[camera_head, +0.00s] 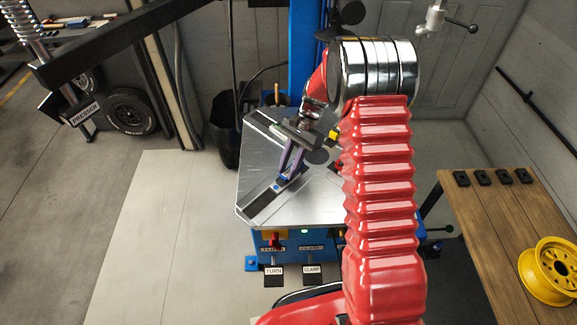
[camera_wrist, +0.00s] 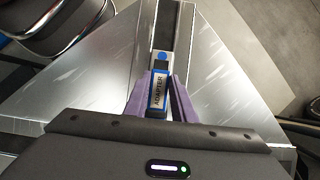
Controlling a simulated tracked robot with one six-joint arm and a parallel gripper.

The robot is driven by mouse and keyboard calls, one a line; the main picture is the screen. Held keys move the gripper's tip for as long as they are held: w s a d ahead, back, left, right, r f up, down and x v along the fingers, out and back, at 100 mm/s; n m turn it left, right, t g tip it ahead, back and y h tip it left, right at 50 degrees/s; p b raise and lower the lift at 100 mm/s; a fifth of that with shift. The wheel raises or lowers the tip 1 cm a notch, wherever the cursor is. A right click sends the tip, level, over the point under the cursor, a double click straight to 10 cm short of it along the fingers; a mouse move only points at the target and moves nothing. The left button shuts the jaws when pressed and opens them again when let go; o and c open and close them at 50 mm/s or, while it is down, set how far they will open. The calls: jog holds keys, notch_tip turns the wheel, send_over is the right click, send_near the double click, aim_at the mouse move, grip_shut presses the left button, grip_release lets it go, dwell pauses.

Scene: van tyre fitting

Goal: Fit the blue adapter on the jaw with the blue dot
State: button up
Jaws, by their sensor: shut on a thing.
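The blue adapter (camera_wrist: 158,94) is a small block with blue edges and a pale "ADAPTER" label. In the wrist view it sits between the purple fingers of my gripper (camera_wrist: 160,84), which is shut on it. The jaw (camera_wrist: 166,57) with the blue dot lies just beyond the adapter's far end, in line with it along a dark slot in the metal turntable (camera_wrist: 220,70). I cannot tell whether the adapter is seated on the jaw. In the head view my gripper (camera_head: 284,178) points down at the turntable's front left slot, with a bit of blue at its tips.
TURN (camera_head: 274,270) and CLAMP (camera_head: 311,269) pedals sit below the turntable. A wooden bench (camera_head: 490,225) at right holds several black blocks (camera_head: 482,178) and a yellow rim (camera_head: 551,270). The black presser arm (camera_head: 110,45) hangs upper left. My red arm hides the turntable's right part.

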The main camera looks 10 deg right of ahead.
jog(key=shift+f, duration=0.15)
jog(key=o, duration=1.1)
jog(key=shift+o, duration=0.2)
jog(key=v, duration=1.3)
jog(key=shift+w+r, duration=0.15)
jog(key=shift+r, duration=0.15)
jog(key=shift+d, duration=0.15)
